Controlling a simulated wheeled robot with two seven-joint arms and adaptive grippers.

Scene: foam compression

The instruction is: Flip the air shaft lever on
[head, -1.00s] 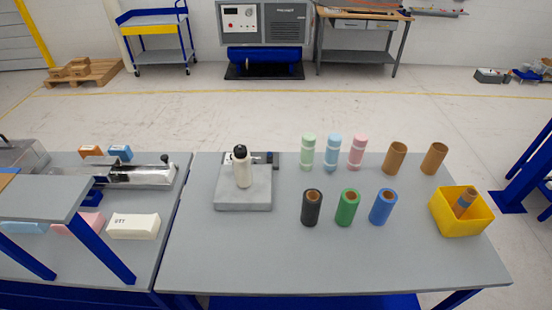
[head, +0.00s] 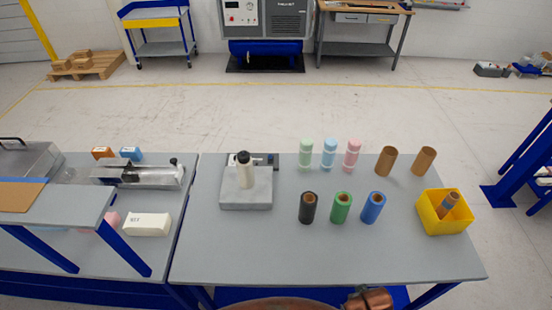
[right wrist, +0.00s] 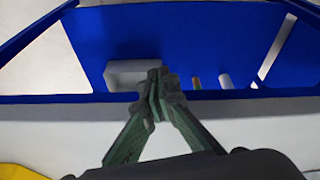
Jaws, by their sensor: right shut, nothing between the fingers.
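My left gripper is not in view.
Green, blue and pink rolls (head: 328,154), darker rolls (head: 341,207) and brown tubes (head: 386,161) stand right of the shaft. A yellow bin (head: 436,225) holding a roll is at the right. The table's front (head: 300,255) is clear. Another table with equipment adjoins left.

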